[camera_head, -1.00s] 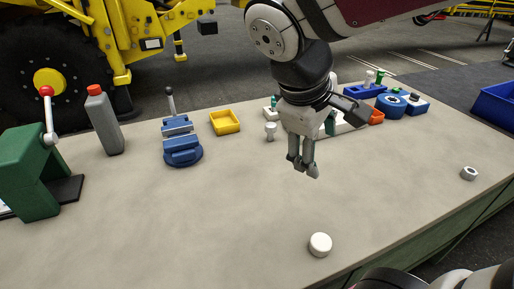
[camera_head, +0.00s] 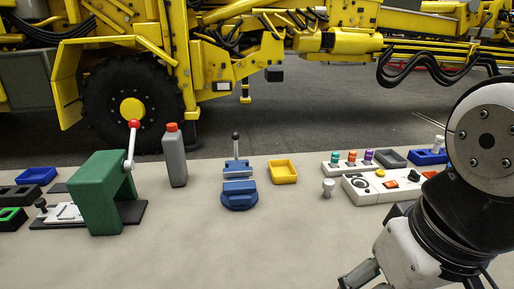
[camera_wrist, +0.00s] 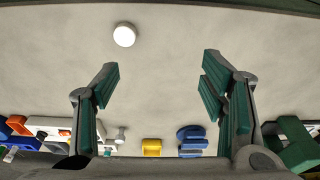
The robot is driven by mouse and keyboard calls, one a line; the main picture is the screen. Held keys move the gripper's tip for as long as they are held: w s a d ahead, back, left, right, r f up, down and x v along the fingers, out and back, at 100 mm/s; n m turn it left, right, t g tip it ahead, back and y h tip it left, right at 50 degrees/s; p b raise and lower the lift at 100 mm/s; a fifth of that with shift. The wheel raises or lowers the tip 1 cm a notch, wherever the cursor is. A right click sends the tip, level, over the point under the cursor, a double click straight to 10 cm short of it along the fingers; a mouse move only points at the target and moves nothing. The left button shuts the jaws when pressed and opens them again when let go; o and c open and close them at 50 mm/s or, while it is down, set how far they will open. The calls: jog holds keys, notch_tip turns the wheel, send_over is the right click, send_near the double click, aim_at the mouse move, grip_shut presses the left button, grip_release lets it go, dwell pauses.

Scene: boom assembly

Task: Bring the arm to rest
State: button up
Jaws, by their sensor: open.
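My gripper (camera_head: 362,278) is at the lower right of the head view, partly cut off by the bottom edge. In the wrist view its two green-padded fingers (camera_wrist: 160,88) stand wide apart with nothing between them. My arm fills the right side of the head view, bent with the gripper low in front of the bench (camera_head: 255,262). The fingertips are over the bench in the picture; their height above it I cannot tell.
A white round piece (camera_wrist: 124,34) lies on bare bench in the wrist view. At the back stand a green press (camera_head: 100,190), grey bottle (camera_head: 175,160), blue vise (camera_head: 239,190), yellow tray (camera_head: 284,172) and white control box (camera_head: 365,190). The front middle is clear.

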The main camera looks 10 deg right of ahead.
notch_tip(320, 180, up, 11)
jog(key=t+p, duration=0.2)
jog(key=p, duration=0.6)
jog(key=shift+d+p, duration=0.15)
jog(key=shift+p, duration=0.2)
jog(key=shift+s+r, duration=0.1)
